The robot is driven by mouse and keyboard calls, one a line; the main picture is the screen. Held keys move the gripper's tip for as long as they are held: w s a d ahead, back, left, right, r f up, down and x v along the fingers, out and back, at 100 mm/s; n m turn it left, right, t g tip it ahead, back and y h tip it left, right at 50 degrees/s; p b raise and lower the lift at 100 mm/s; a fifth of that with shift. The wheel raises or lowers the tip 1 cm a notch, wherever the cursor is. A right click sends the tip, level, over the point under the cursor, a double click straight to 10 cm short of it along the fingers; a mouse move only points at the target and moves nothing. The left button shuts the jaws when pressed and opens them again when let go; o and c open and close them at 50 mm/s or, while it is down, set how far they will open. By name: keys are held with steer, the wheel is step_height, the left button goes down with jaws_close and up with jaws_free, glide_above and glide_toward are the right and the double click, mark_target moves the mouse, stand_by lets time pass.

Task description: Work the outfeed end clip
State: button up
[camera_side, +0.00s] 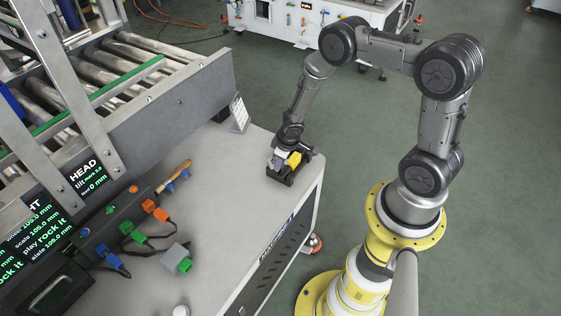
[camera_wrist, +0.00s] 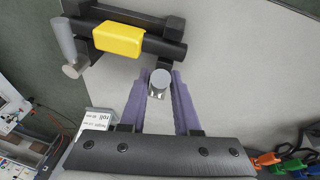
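The end clip is a small black fixture (camera_side: 287,177) with a yellow block (camera_side: 294,159) on it, near the bench's far right corner. In the wrist view the yellow block (camera_wrist: 118,39) sits on a black bar (camera_wrist: 166,46), with a grey rod (camera_wrist: 66,42) at its left end. A short round metal pin (camera_wrist: 161,79) shows between the pale purple fingers of my gripper (camera_wrist: 161,88). The fingers stand apart, one on each side of the pin. I cannot tell whether they touch it. In the side view my gripper (camera_side: 278,157) is down at the fixture, its tips partly hidden.
A small white label card (camera_side: 239,113) stands on the bench behind the fixture; it also shows in the wrist view (camera_wrist: 97,119). Orange, green and blue connectors (camera_side: 150,220), a grey block (camera_side: 178,258) and a control box lie front left. The roller conveyor runs along the left. The bench middle is clear.

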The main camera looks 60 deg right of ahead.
steer(key=shift+o, duration=1.3)
steer(key=v, duration=1.3)
steer(key=shift+s+r, duration=0.15)
steer(key=shift+r, duration=0.2)
steer(key=shift+a, duration=0.1)
